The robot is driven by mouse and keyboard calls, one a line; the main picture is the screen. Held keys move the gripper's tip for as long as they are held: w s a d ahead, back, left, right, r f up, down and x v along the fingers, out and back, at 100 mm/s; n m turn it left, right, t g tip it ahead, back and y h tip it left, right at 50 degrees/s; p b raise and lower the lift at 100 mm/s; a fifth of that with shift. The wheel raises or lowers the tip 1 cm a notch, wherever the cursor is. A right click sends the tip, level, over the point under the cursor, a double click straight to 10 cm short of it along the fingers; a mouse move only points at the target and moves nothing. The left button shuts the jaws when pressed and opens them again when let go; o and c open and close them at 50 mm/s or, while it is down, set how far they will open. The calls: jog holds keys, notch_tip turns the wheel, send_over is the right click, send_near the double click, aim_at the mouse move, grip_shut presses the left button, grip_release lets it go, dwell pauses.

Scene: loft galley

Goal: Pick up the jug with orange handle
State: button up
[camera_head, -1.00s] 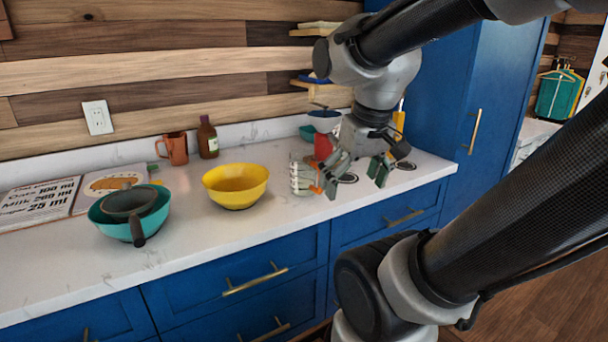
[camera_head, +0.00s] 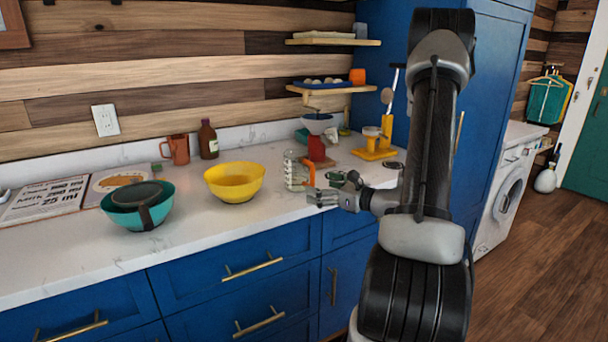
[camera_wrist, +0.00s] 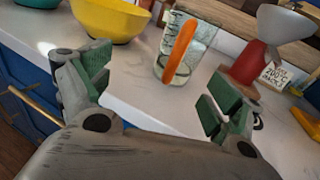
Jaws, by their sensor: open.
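The jug with the orange handle (camera_head: 295,172) stands upright on the white counter, clear glass with markings. In the wrist view the jug (camera_wrist: 172,65) is ahead of my gripper, its orange handle facing me. My gripper (camera_wrist: 153,92) is open and empty, with green-padded fingers apart and bare counter between them. In the head view my gripper (camera_head: 335,190) is low at the counter's front edge, just right of the jug. The jug is not between the fingertips in the wrist view but a little beyond them.
A yellow bowl (camera_head: 234,183) stands left of the jug. A red grinder with a pale bowl on top (camera_head: 317,145) stands behind it to the right. A yellow stand (camera_head: 375,150) is farther right. A teal bowl (camera_head: 150,212) sits at the left.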

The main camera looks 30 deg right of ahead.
aim_at(306, 169)
jog(key=shift+w+d+r+m+t+h, duration=0.7)
jog(key=shift+w+d+r, duration=0.25)
jog(key=x, duration=0.7)
jog(key=shift+w, duration=0.25)
grip_shut()
